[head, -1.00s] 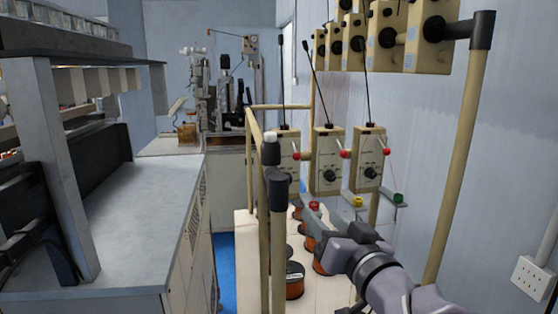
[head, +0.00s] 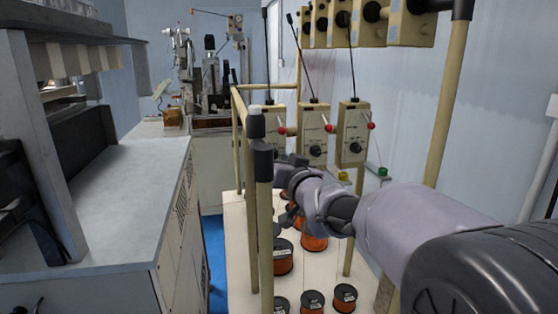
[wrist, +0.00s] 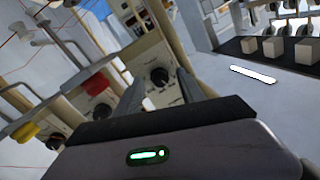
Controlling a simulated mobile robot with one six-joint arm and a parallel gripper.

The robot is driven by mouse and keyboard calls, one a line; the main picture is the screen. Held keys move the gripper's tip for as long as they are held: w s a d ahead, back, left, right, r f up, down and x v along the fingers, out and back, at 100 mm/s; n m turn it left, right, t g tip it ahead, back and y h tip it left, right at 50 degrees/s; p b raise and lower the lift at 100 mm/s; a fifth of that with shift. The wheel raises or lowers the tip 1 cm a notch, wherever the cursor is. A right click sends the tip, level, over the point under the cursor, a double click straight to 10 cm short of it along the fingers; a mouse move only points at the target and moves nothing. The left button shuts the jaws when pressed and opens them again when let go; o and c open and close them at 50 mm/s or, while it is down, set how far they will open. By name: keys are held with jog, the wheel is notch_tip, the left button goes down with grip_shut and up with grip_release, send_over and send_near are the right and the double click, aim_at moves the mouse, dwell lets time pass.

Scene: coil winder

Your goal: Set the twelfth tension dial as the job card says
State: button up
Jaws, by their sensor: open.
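Cream tension boxes hang in a lower row of the rack: a left box (head: 268,121), a middle box (head: 312,122) and a right box (head: 353,122), each with a black dial. I read no number marking the twelfth. My gripper (head: 285,168) reaches in from the right, below and in front of the left and middle boxes; my wrist partly blocks the view. In the wrist view my gripper (wrist: 160,98) is open, with a black dial (wrist: 159,77) on a cream box seen between its fingers, apparently beyond the tips. No job card is readable.
A cream post (head: 264,220) of the rack stands just left of my gripper. Wire spools (head: 283,257) stand below it. An upper row of boxes (head: 410,25) hangs overhead. Red (wrist: 95,84) and yellow (wrist: 24,132) pieces lie left in the wrist view. A grey bench (head: 120,200) is at left.

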grip_shut()
jog(key=n+b, duration=0.1)
jog(key=n, duration=0.3)
jog(key=shift+r+g+h, duration=0.1)
jog(key=shift+g+h, duration=0.2)
grip_release()
jog(key=f+p+v, duration=0.1)
jog(key=p+v, duration=0.1)
jog(key=v, duration=1.5)
jog(key=shift+s+d+r, duration=0.15)
jog(key=shift+s+r, duration=0.05)
jog(key=shift+r, duration=0.2)
